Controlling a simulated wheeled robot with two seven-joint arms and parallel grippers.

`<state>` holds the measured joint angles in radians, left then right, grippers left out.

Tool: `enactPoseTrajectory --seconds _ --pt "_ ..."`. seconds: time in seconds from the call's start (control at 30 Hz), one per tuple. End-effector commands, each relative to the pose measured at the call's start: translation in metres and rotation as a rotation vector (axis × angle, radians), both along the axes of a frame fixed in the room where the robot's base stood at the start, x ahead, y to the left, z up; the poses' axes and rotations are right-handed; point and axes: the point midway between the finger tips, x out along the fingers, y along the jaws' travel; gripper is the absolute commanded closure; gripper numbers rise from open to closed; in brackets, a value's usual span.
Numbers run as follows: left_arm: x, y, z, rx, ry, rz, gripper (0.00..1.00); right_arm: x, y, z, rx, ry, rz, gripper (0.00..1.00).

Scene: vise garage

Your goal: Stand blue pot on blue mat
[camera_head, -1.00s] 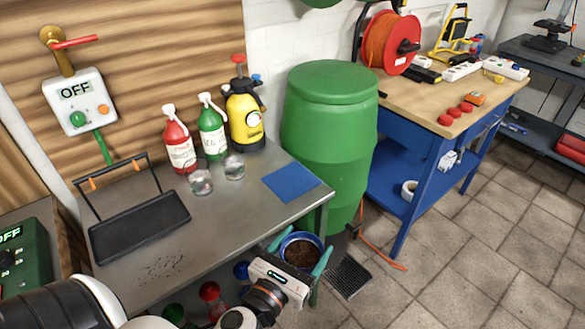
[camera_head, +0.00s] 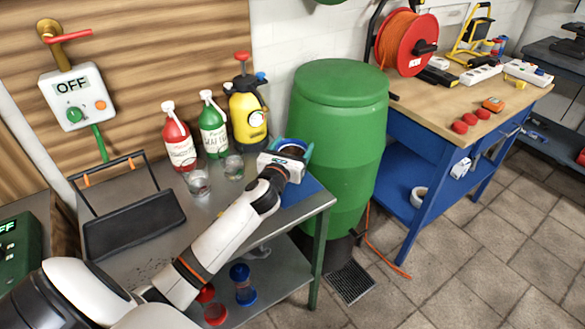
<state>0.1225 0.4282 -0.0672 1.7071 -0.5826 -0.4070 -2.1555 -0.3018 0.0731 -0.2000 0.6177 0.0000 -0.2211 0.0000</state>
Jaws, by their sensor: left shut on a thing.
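The blue pot (camera_head: 294,145) is at the right end of the grey metal bench, mostly hidden behind my left gripper (camera_head: 290,154); part of its blue rim and a pale inside show. My left gripper is shut on the pot, with a teal finger visible at its right side. The blue mat (camera_head: 308,190) lies flat on the bench top near its right corner, partly covered by my arm and gripper. The pot is over or beyond the mat's far part; I cannot tell whether its base touches the mat. My right gripper is not in view.
A yellow sprayer (camera_head: 247,115), a green bottle (camera_head: 213,130) and a red bottle (camera_head: 179,142) stand left of the pot, with two glass jars (camera_head: 199,182) before them. A tall green barrel (camera_head: 338,140) stands close right of the bench.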

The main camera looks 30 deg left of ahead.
Motion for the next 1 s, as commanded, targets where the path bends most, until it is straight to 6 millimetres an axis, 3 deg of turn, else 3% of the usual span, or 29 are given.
enactPoseTrajectory --seconds 0.33,0.77,0.8,0.9,1.0 --pt "0.0 0.0 -0.043 -0.002 -0.001 0.001 0.51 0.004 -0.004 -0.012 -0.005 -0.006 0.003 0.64" --pt "0.0 0.0 -0.051 0.004 -0.002 -0.001 0.51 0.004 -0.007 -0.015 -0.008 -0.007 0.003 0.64" --pt "0.0 0.0 -0.05 0.003 -0.001 -0.001 0.19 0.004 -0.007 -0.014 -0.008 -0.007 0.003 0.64" --pt "0.0 0.0 -0.05 0.002 -0.001 -0.001 0.03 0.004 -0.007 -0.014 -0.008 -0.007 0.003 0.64" --pt "0.0 0.0 -0.05 0.002 -0.001 -0.001 0.03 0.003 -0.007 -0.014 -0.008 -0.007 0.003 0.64"
